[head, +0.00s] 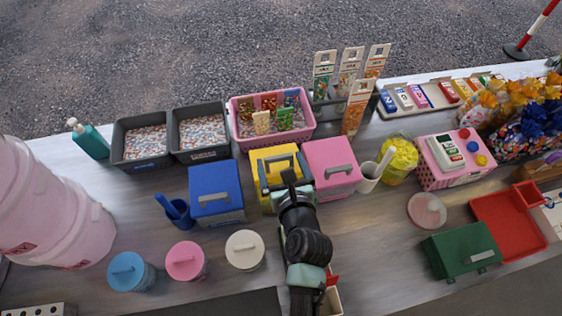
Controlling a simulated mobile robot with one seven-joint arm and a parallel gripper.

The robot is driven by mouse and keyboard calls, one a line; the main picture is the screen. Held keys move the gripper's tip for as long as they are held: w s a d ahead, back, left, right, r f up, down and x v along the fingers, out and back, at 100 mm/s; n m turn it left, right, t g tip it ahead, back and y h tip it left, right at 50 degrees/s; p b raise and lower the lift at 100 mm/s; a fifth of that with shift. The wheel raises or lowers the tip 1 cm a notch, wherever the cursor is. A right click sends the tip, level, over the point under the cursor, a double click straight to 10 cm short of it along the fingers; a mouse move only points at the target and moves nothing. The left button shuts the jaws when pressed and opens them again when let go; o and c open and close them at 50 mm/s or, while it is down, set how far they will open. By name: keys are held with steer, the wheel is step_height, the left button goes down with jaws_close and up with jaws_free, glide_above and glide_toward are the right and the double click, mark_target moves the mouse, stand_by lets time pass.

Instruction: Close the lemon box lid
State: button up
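The lemon box is the yellow box (266,156) in the middle of the counter, between a blue box and a pink box. My gripper (284,172) is over it, seen from behind. The grey parts over the yellow top may be its handle and my fingers; I cannot separate them clearly. My arm and gripper hide the front of the box and part of its top. I cannot tell how far its lid is open, whether my gripper touches it, or whether the fingers are open or shut.
The blue box (215,182) and pink box (330,155) stand close on either side. A pink basket (244,134) is behind. Blue, pink and cream lidded tubs (245,250) stand front left. A white cup (368,182) is right of the pink box. Bare counter (375,240) lies front right.

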jaws_close()
steer(key=b, duration=0.1)
steer(key=f+b, duration=0.1)
steer(key=b, duration=0.1)
steer(key=shift+s+f+t, duration=0.2)
steer(key=shift+s+t, duration=0.1)
steer(key=shift+s+d+f+t+b, duration=0.15)
steer(key=shift+s+f+t+b, duration=0.2)
steer(key=shift+b, duration=0.7)
steer(key=shift+s+d+f, duration=0.1)
steer(key=shift+s+f, duration=0.5)
steer(key=shift+o, duration=0.6)
jaws_free()
steer(key=shift+r, duration=0.1)
